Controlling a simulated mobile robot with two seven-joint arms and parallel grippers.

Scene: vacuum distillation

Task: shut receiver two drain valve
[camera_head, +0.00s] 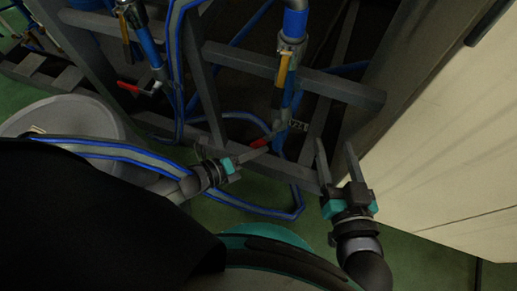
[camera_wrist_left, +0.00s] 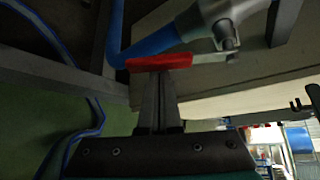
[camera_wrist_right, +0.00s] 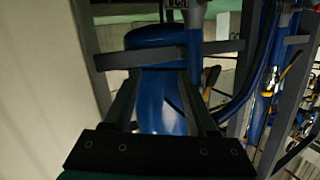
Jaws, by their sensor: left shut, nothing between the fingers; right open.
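A red valve handle (camera_head: 260,141) sits low on the right blue pipe (camera_head: 294,25). It also shows in the left wrist view (camera_wrist_left: 158,62), on a grey metal valve body (camera_wrist_left: 215,18). My left gripper (camera_head: 266,150) is shut and empty, with its fingertips right at the red handle; I cannot tell whether they touch it. A second red valve handle (camera_head: 128,87) is on the left pipe. My right gripper (camera_head: 334,143) is open and empty, to the right of the valve, near the frame.
Yellow handles (camera_head: 283,68) sit higher on the pipes. Grey frame bars (camera_head: 290,75) surround the valves. A blue-grey hose (camera_head: 110,149) loops across the left. A cream cabinet (camera_head: 450,140) stands at the right. A blue vessel (camera_wrist_right: 160,100) is ahead of my right gripper.

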